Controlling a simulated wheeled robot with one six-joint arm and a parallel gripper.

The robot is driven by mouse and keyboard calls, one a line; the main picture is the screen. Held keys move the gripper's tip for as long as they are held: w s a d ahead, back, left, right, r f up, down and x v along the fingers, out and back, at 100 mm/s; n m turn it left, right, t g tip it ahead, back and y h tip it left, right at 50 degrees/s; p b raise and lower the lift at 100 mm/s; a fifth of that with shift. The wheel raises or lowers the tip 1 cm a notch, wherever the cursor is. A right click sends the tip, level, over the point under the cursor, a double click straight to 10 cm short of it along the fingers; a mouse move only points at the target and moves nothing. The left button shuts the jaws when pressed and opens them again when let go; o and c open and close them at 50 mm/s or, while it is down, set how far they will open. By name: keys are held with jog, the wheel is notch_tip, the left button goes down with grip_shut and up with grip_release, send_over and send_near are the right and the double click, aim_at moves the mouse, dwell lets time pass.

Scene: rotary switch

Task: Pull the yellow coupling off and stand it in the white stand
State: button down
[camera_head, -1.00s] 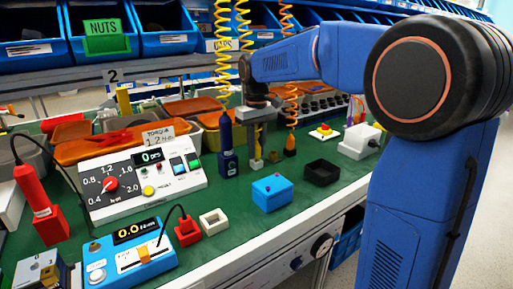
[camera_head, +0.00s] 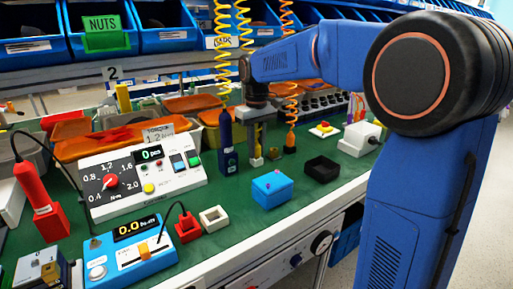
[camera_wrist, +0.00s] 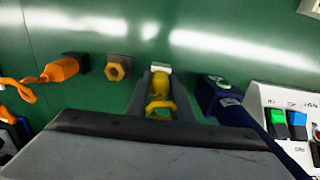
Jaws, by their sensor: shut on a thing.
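My gripper (camera_wrist: 161,104) points down and is shut on the yellow coupling (camera_wrist: 160,82), which shows between its two fingers in the wrist view. In the head view my gripper (camera_head: 256,146) is just right of a dark blue tool. A small white block (camera_wrist: 160,67) shows at the far end of the coupling in the wrist view. A pale piece (camera_head: 257,162) sits under the fingers in the head view. I cannot tell whether the coupling touches it. A brass hexagonal fitting (camera_wrist: 118,68) is left of the fingers.
The dark blue tool (camera_head: 228,148) stands close to the gripper. An orange-ended tool (camera_wrist: 60,68) is further left in the wrist view. A white open-topped holder (camera_head: 213,218), a blue box (camera_head: 272,191) and a black tray (camera_head: 321,170) stand nearer the bench's front.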

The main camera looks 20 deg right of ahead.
jog(key=shift+f, duration=0.15)
jog(key=c, duration=1.5)
grip_release()
notch_tip(320, 180, up, 17)
jog(key=shift+r, duration=0.2)
